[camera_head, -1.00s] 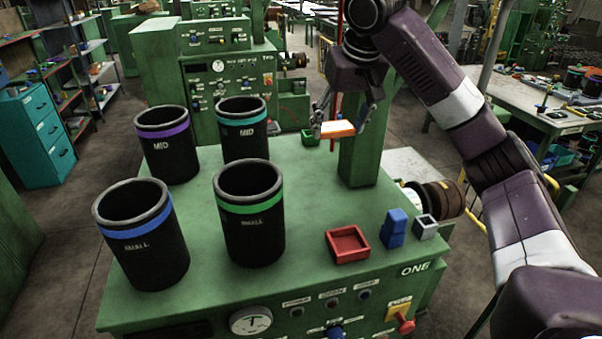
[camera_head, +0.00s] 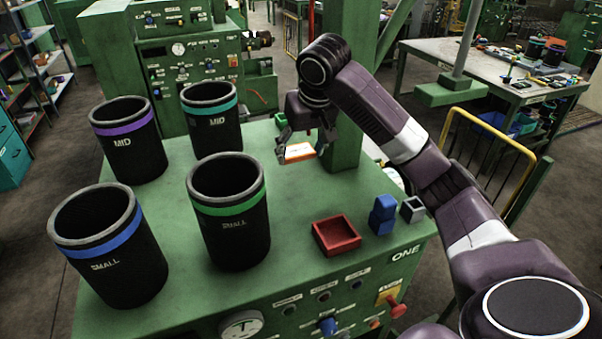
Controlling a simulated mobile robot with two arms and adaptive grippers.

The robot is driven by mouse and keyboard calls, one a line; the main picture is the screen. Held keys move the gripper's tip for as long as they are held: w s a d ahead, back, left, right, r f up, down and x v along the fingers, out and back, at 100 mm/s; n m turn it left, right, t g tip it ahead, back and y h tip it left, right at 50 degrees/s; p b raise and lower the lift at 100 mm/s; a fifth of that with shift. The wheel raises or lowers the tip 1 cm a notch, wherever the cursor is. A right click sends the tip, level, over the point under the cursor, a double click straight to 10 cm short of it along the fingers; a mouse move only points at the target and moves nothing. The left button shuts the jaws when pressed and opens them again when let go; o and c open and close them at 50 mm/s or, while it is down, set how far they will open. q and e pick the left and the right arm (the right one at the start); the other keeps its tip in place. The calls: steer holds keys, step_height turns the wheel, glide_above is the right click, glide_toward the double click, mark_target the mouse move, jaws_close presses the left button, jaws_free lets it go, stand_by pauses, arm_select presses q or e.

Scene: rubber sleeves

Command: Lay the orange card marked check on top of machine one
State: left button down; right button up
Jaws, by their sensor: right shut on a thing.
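The orange card (camera_head: 298,153) shows a pale upper face and an orange edge; its marking is too small to read. My right gripper (camera_head: 300,148) is shut on the card, over the back part of machine one's top near the green post. Whether the card touches the surface I cannot tell. Machine one (camera_head: 275,226) is the green bench-like machine in front, with "ONE" on its front right. My left gripper is not in view.
Four black sleeves stand on the left of the top: purple-banded (camera_head: 128,140), teal-banded (camera_head: 211,118), blue-banded (camera_head: 109,246) and green-banded (camera_head: 229,212). A red tray (camera_head: 336,236), blue block (camera_head: 382,215) and grey box (camera_head: 412,210) sit front right. The middle is clear.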

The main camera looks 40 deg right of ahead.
mark_target(300, 182)
steer(key=f, duration=0.1)
steer(key=s+f, duration=0.1)
steer(key=shift+d+f, duration=0.1)
steer(key=shift+f, duration=0.25)
steer(key=x, duration=0.2)
steer(key=p+x, duration=0.1)
steer(key=x, duration=0.1)
steer(key=shift+s+a+f+p, duration=0.2)
steer(key=shift+s+p, duration=0.1)
steer(key=shift+s, duration=0.25)
steer(key=o, duration=1.1)
steer(key=shift+f, duration=0.15)
steer(key=shift+o, duration=0.2)
